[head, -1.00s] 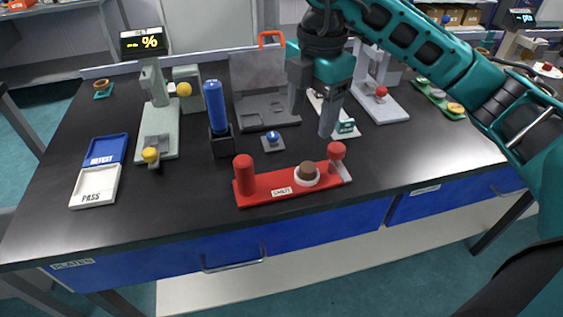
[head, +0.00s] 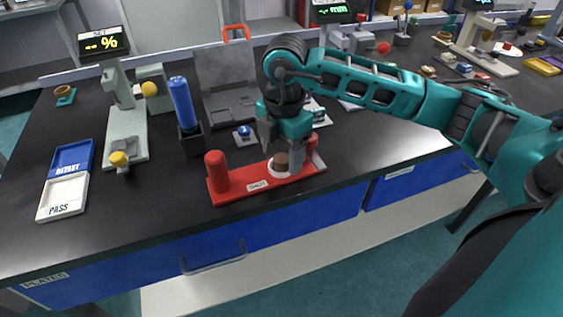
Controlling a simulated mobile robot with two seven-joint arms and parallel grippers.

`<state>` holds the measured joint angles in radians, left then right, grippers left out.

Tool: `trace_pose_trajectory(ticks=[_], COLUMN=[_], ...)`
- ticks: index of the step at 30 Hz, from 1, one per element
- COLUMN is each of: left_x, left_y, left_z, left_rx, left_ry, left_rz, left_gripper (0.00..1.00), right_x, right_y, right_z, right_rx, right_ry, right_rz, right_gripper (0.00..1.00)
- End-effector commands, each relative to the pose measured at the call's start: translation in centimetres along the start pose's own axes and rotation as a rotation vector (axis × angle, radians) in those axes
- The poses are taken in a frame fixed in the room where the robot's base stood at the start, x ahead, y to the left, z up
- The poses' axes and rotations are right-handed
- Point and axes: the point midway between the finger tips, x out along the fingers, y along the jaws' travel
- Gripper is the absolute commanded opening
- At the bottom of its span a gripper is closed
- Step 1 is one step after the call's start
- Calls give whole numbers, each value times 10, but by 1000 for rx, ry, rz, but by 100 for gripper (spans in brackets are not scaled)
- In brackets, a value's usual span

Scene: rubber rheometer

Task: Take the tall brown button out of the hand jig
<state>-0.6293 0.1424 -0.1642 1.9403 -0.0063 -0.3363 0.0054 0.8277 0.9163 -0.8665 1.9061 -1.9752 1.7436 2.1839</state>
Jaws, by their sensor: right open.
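The red hand jig (head: 235,190) lies near the front edge of the black bench, with a red post (head: 216,171) at its left end. The brown button (head: 281,161) stands in the white round seat (head: 276,172) on the jig, right of the label. My right gripper (head: 282,166) is open and low over the jig, pointing down, with its fingers at the button. Whether the fingers touch the button cannot be told. The gripper partly hides the jig's right post. My left gripper is not in view.
A blue cylinder on a black stand (head: 183,105) and a small blue-knobbed block (head: 244,135) stand behind the jig. PASS (head: 62,198) and RETEST (head: 70,157) trays lie at left. A pale gauge with yellow knobs (head: 125,132) stands between. The bench front left of the jig is clear.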

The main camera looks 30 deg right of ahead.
Motion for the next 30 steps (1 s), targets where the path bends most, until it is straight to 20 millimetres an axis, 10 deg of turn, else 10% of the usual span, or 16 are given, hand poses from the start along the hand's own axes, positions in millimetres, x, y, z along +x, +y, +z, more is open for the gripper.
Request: trace_pose_trajectory(ticks=[8, 30], left_x=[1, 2], left_y=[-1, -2], left_z=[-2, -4], left_rx=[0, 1], left_ry=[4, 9], left_rz=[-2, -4], left_gripper=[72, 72], right_x=[3, 3], right_y=[0, 0], right_z=[0, 0], right_rx=[0, 0], right_ry=[0, 1], right_rz=[1, 1], right_gripper=[65, 6])
